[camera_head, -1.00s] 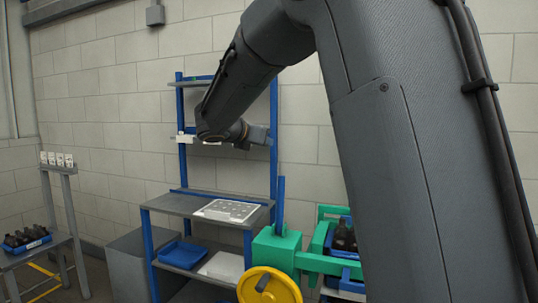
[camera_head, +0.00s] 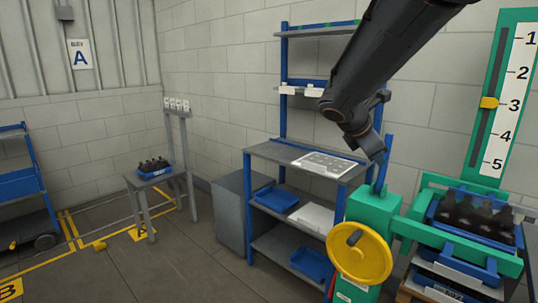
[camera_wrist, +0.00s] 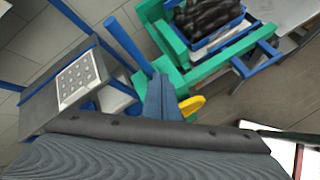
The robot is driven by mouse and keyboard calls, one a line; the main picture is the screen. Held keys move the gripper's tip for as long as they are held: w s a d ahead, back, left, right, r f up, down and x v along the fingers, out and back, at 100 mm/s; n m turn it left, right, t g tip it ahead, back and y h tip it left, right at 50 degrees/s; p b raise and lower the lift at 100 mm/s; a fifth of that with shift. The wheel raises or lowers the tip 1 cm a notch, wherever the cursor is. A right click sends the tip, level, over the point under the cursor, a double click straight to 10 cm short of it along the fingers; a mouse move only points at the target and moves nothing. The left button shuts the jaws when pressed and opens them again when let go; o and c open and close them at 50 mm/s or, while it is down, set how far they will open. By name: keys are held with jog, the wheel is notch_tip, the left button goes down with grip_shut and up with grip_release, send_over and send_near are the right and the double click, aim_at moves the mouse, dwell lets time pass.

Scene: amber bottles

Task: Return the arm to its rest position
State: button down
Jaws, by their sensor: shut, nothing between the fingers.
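My gripper (camera_head: 374,150) hangs from my raised arm in the head view, in front of the blue-framed shelf (camera_head: 283,120) and above the green stand (camera_head: 372,212). It also shows in the wrist view as blue-grey fingers (camera_wrist: 163,98), closed together with nothing between them. It is apart from the dark bottles (camera_head: 472,214), which sit in a blue crate (camera_head: 436,222) on the green frame at the right. The bottles also show at the top of the wrist view (camera_wrist: 207,15). My arm crosses the upper right of the head view.
A yellow handwheel (camera_head: 377,262) and a green scale board numbered 1 to 5 (camera_head: 517,70) belong to the right side. A small grey table (camera_head: 150,180) holds a blue tray of bottles (camera_head: 153,164). Open floor (camera_head: 170,260) with yellow lines lies at left.

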jog(key=s+a+f+m+g+y, duration=0.2)
jog(key=s+a+f+m+y, duration=0.2)
jog(key=s+f+m, duration=0.5)
jog(key=s+a+f+m+g+y, duration=0.2)
jog(key=s+a+f+m, duration=0.5)
jog(key=s+f, duration=0.5)
jog(key=s+m+y, duration=0.1)
jog(key=s+m, duration=0.1)
jog(key=s, duration=0.2)
jog(key=shift+s+a+m+g+y, duration=0.15)
jog(key=shift+s+m+g+y, duration=0.15)
jog(key=shift+y, duration=0.1)
